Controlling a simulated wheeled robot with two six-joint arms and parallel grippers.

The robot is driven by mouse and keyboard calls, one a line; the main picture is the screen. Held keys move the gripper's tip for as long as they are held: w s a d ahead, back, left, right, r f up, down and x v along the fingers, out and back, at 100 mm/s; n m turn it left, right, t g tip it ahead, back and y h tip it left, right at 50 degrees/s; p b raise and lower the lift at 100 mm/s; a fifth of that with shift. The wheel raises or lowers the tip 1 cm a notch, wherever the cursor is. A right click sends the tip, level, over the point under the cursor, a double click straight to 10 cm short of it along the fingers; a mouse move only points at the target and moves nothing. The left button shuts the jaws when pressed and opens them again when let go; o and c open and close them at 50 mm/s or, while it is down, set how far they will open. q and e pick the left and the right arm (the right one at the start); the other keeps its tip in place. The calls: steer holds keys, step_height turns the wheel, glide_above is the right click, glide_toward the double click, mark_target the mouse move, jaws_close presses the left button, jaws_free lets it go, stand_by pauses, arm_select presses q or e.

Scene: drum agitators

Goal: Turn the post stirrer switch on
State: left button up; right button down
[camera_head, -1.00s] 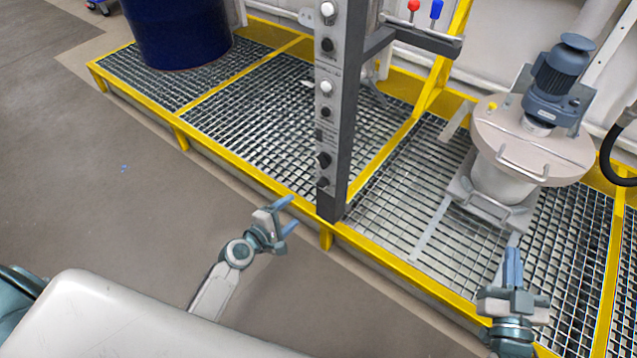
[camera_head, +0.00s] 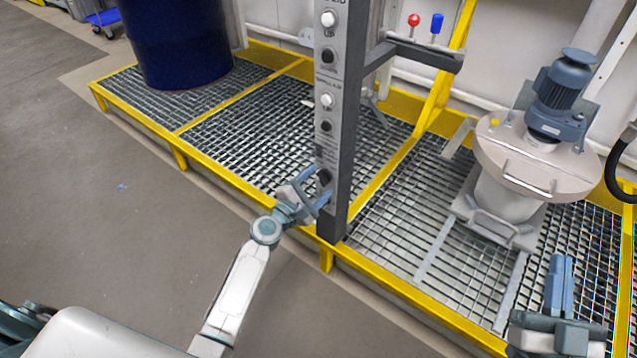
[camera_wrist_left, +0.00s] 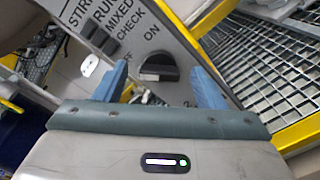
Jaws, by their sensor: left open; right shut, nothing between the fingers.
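The grey post (camera_head: 345,130) stands at the platform's front edge with a column of knobs and buttons. In the left wrist view a black rotary switch (camera_wrist_left: 158,68) sits on the panel under lettering like "STIRR", "RUN", "MIXED", "CHECK". "ON" is printed beside it; another short label is partly hidden by a finger. My left gripper (camera_head: 318,183) is open at the lower post, with one blue finger on each side of that switch. Whether the fingers touch it cannot be told. My right gripper (camera_head: 560,270) is shut and empty at the lower right, away from the post.
Other black knobs (camera_head: 326,126) and white buttons (camera_head: 327,101) sit higher on the post. A side bracket carries a red knob (camera_head: 414,20) and a blue one (camera_head: 437,22). A motor-topped vessel (camera_head: 530,150) stands right, a blue drum (camera_head: 175,40) left. Yellow-edged grating (camera_head: 250,130) lies between.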

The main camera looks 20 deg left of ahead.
arm_select(q)
steer(key=shift+w+d, duration=0.15)
steer(key=shift+w, duration=0.3)
steer(key=shift+c, duration=0.2)
